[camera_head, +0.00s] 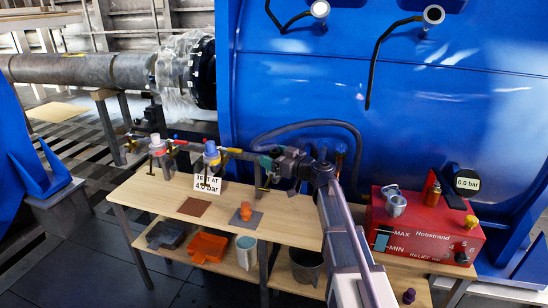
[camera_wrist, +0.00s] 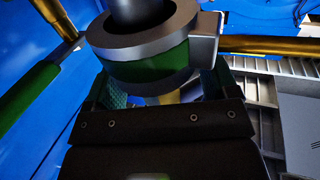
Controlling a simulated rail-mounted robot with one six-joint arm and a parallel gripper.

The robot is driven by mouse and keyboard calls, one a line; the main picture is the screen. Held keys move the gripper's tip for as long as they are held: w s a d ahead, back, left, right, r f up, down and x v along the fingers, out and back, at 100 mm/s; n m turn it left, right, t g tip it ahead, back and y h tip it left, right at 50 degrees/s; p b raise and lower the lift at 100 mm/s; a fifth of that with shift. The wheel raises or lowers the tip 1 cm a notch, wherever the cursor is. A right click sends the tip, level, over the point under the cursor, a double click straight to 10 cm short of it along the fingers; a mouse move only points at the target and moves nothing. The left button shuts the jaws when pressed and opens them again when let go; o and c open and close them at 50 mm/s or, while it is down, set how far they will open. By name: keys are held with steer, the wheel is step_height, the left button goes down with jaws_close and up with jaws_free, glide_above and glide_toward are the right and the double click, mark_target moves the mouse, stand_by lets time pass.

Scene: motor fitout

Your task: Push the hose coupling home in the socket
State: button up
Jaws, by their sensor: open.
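In the wrist view a grey metal collar with a green band (camera_wrist: 150,62), apparently the hose coupling, fills the space in front of my gripper (camera_wrist: 170,92). My gripper is open, with a teal-padded jaw on each side of the collar's lower part. Whether the pads touch it cannot be told. In the head view my gripper (camera_head: 266,164) reaches left to the end of the pipe line above the bench. A black hose (camera_head: 310,124) arches behind it against the blue tank. The socket and how deep the coupling sits cannot be made out.
The wooden bench (camera_head: 150,190) carries a "TEST AT 4.0 bar" card (camera_head: 207,184), a blue-topped fitting (camera_head: 211,152) and an orange part (camera_head: 246,210). Trays and a mug (camera_head: 246,252) lie below. A red test pump (camera_head: 410,236) stands right; its gauge (camera_head: 467,183) reads 0.0 bar.

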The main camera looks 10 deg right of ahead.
steer(key=v, duration=1)
steer(key=shift+s+d, duration=0.25)
steer(key=shift+s, duration=0.05)
